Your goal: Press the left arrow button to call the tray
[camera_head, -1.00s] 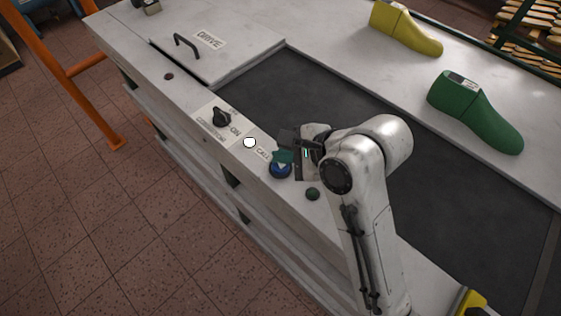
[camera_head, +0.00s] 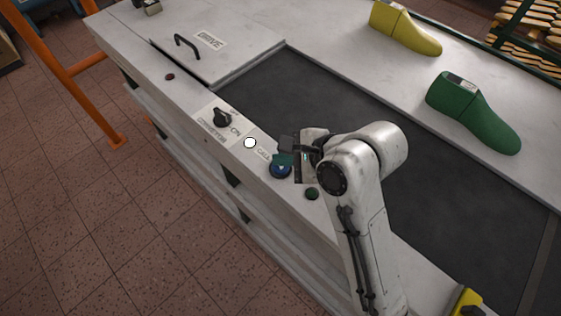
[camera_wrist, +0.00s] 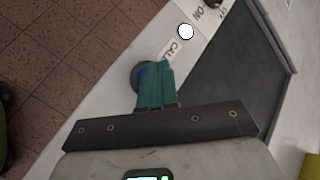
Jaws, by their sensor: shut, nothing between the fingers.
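A round blue button (camera_head: 281,171) sits on the white counter edge beside the CALL label (camera_head: 264,154). A pale arrow mark shows on its face, partly covered. My gripper (camera_head: 283,158) has teal fingers and is shut and empty, with its tips over the button's upper side. In the wrist view my gripper (camera_wrist: 160,66) hides most of the blue button (camera_wrist: 138,76), whose dark rim shows at the left of the fingers. I cannot tell whether the fingertips touch it. A white round light or button (camera_head: 250,143) lies beyond the CALL label.
A black rotary switch (camera_head: 221,118) marked ON and a small dark green knob (camera_head: 312,194) flank the button along the counter edge. The dark belt (camera_head: 330,100) is empty in view. Yellow (camera_head: 405,27) and green (camera_head: 474,112) shoe lasts stand on the far ledge.

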